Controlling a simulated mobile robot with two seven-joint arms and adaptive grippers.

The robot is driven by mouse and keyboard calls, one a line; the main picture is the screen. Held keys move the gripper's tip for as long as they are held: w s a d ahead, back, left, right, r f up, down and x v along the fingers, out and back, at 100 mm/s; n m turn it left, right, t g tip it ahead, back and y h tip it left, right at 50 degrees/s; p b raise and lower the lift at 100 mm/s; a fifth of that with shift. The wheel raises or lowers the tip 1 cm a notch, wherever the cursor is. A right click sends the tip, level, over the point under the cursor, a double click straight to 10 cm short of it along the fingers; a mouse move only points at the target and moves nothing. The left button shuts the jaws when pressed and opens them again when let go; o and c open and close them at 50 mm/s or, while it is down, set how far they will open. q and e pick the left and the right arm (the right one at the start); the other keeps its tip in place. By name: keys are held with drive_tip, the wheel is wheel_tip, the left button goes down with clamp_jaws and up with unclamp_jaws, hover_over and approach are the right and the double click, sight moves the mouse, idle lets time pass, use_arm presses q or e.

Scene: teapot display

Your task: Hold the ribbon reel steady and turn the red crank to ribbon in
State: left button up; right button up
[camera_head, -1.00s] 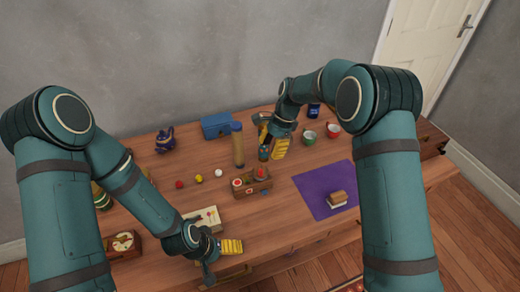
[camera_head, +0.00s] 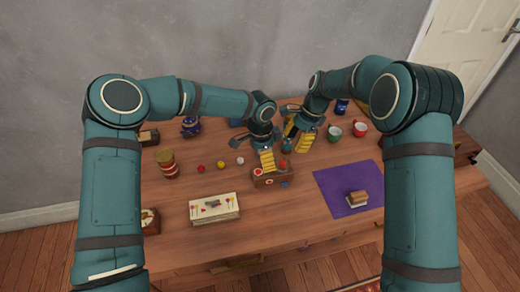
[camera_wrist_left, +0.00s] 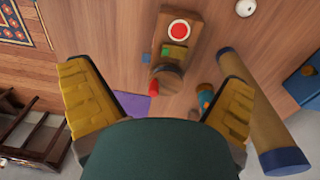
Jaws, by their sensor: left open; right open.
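A small wooden box (camera_head: 272,181) with a red and white disc (camera_head: 258,171) stands mid-table. In the left wrist view the box (camera_wrist_left: 184,12) carries a red disc (camera_wrist_left: 179,31), a green square and a round brown part, likely the reel (camera_wrist_left: 170,78), with a red knob, likely the crank (camera_wrist_left: 153,88), at its side. My left gripper (camera_head: 268,160) is open above the box, partly hiding it; in its wrist view the fingers (camera_wrist_left: 157,90) are spread on either side of the reel, apart from it. My right gripper (camera_head: 303,143) is open just behind and right of the box.
Small balls (camera_head: 222,163) lie left of the box. A purple mat (camera_head: 335,190) with a brown block, a picture box (camera_head: 214,207) and mugs (camera_head: 360,129) surround it. The front middle is clear.

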sight(260, 172)
use_arm(q)
drive_tip(key=shift+y, duration=0.4)
drive_tip(key=f, duration=0.4)
drive_tip(key=w+f, duration=0.1)
drive_tip(key=f, duration=0.3)
drive_tip(key=a+f, duration=0.1)
drive_tip(key=f, duration=0.3)
drive_tip(key=shift+w+f, duration=0.3)
drive_tip(key=shift+w, duration=0.1)
drive_tip(key=c, duration=1.3)
